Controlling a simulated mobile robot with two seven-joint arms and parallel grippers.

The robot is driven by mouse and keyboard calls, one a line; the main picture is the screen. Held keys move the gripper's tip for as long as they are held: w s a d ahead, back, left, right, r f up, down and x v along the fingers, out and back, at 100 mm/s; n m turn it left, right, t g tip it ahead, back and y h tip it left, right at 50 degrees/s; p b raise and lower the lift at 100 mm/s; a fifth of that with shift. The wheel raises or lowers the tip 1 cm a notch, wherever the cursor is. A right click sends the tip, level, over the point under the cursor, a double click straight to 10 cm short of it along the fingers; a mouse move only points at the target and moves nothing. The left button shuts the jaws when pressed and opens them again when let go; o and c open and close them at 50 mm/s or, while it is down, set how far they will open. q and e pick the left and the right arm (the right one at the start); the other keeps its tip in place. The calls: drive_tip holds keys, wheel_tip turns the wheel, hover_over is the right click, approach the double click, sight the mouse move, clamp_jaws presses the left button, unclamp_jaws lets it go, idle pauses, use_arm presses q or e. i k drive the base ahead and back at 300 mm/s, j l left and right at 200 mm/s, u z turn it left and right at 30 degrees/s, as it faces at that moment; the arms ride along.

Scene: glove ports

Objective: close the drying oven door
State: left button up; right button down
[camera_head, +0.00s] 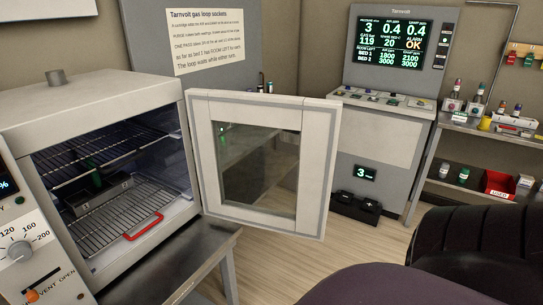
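The drying oven (90,105) stands at the left, a pale box with a dark, lit interior. Its door (205,150) is swung wide open to the right, showing a pale frame around a window. The door's free edge (321,165) is at the right, well away from the oven mouth. Inside are wire racks (105,230), one with a red handle (143,227), and a metal tray (98,193) holding something dark green. Neither of my grippers shows in the head view.
A console with a screen (400,37) stands behind the door at the right. A shelf unit (480,130) with small bottles and a red bin (498,184) is at the far right. Dark and purple rounded shapes fill the lower right. Floor (300,260) shows below the door.

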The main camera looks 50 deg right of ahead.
sight(318, 120)
drive_tip(key=k+l+u, duration=0.1)
drive_tip(key=k+l, duration=0.2)
drive_tip(key=l, duration=0.2)
drive_tip(key=k+l+u, duration=0.15)
drive_tip(key=l, duration=0.35)
drive_tip(key=k+l+u, duration=0.1)
drive_tip(key=k+l, duration=0.35)
drive_tip(key=k+l+u, duration=0.1)
drive_tip(key=l, duration=0.3)
drive_tip(key=k+l+u, duration=0.1)
drive_tip(key=k+l, duration=0.15)
drive_tip(key=l, duration=0.15)
drive_tip(key=l+u, duration=0.1)
drive_tip(key=l, duration=0.35)
drive_tip(key=k+l+u, duration=0.15)
drive_tip(key=l, duration=0.25)
drive_tip(key=l+u, duration=0.2)
drive_tip(key=l, duration=0.65)
drive_tip(key=i+l, duration=0.1)
drive_tip(key=l, duration=0.2)
drive_tip(key=i+l+u, duration=0.1)
drive_tip(key=l, duration=0.2)
drive_tip(key=i+l, duration=0.1)
drive_tip(key=l, duration=0.2)
